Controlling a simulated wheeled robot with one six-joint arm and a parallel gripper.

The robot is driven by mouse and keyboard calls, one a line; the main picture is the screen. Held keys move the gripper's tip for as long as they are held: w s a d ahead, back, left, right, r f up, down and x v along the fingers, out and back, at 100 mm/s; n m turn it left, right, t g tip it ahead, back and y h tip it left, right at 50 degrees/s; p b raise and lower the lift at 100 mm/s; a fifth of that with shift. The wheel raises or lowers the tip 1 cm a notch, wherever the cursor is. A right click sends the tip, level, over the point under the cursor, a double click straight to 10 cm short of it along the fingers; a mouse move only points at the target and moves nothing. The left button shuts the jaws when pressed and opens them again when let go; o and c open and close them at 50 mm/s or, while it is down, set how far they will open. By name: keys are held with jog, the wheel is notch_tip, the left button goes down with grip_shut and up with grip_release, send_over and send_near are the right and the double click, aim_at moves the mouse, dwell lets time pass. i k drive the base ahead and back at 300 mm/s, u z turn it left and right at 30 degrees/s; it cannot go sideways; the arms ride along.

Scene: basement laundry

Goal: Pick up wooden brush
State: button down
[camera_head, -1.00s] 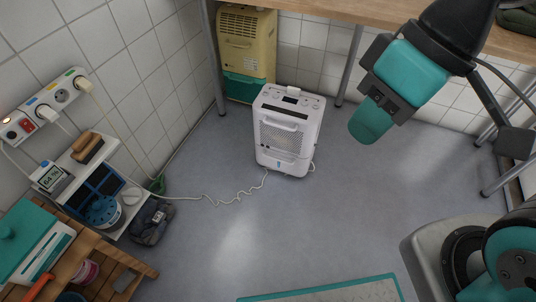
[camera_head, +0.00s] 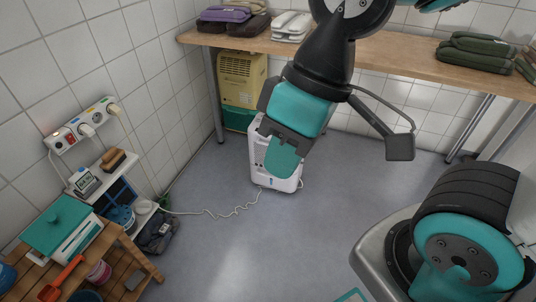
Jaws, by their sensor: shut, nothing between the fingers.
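The wooden brush (camera_head: 113,160) lies on the small white wall shelf (camera_head: 97,171) at the left, beside a small display device. It has a brown wooden body with a darker upper part. My gripper (camera_head: 284,158) hangs in the middle of the view, well to the right of the brush and apart from it. It is teal and black, shut and empty. It hides part of the white dehumidifier behind it.
A power strip (camera_head: 83,127) with plugs and cords is on the wall above the shelf. A wooden cart (camera_head: 140,264) with a teal box (camera_head: 57,226) stands below. The dehumidifier (camera_head: 257,172) stands on open floor. A wooden counter (camera_head: 400,57) with folded cloths runs along the back.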

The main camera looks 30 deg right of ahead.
aim_at(114, 156)
jog(key=u, duration=0.5)
jog(key=i, duration=0.9)
jog(key=u, duration=0.55)
jog(key=i, duration=0.55)
